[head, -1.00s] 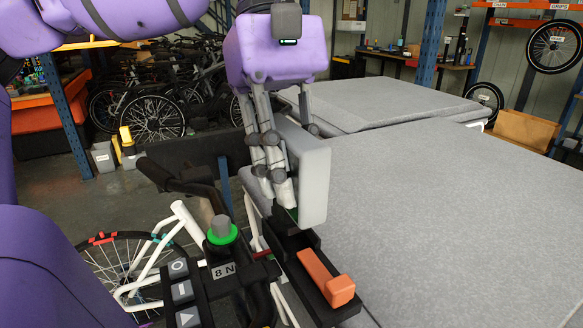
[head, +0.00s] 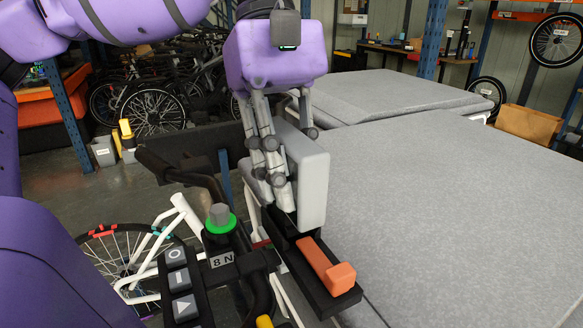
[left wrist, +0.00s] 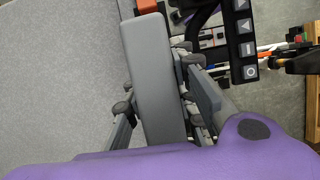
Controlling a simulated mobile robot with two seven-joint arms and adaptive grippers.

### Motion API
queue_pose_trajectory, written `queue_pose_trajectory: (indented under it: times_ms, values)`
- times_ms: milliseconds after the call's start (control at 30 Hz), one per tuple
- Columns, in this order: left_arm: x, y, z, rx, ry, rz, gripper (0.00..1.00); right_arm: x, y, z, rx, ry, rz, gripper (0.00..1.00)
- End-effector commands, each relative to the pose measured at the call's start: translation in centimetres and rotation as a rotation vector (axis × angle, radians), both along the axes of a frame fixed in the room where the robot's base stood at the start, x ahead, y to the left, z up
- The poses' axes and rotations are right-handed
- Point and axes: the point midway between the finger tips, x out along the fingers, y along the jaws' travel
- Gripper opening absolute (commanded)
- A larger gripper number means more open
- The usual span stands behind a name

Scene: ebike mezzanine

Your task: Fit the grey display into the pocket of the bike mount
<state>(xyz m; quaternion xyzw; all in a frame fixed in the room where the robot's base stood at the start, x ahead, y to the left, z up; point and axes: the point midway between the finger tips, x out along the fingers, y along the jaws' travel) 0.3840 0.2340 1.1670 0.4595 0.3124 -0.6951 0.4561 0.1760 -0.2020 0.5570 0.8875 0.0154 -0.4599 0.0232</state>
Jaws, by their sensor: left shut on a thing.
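The grey display (head: 314,190) is a thick slab held upright on its edge by my left gripper (head: 288,188), whose grey fingers lie on both sides of it. It also fills the middle of the left wrist view (left wrist: 155,85). The black bike mount (head: 318,290) with its orange latch (head: 326,264) is on the handlebar directly below. The display's lower end is at the back part of the mount, behind the latch. The pocket is hidden by display and fingers, so I cannot tell how deep the display sits. My right gripper is out of view.
A black button panel (head: 180,285) and a green-ringed knob (head: 220,219) stand close left of the mount. A black handlebar grip (head: 153,164) lies further left. A broad grey padded table top (head: 450,190) is clear on the right.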

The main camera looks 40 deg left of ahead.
Motion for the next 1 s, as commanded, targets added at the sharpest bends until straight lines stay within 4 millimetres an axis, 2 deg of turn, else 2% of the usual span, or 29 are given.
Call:
queue_pose_trajectory:
  times_ms: [667, 700, 867, 1000]
  values:
    - [0.0, 0.0, -1.8, -0.001, 0.001, 0.001, 0.0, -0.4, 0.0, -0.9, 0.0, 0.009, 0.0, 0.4]
    - [0.0, 0.0, -1.8, 0.0, 0.0, 0.001, 0.26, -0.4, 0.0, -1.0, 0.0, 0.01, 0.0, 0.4]
    - [0.0, 0.0, -1.7, 0.0, 0.0, 0.001, 0.46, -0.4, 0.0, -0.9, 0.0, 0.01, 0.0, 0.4]
    - [0.0, 0.0, -1.7, 0.0, 0.0, 0.001, 0.46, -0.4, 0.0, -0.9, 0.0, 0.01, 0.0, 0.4]
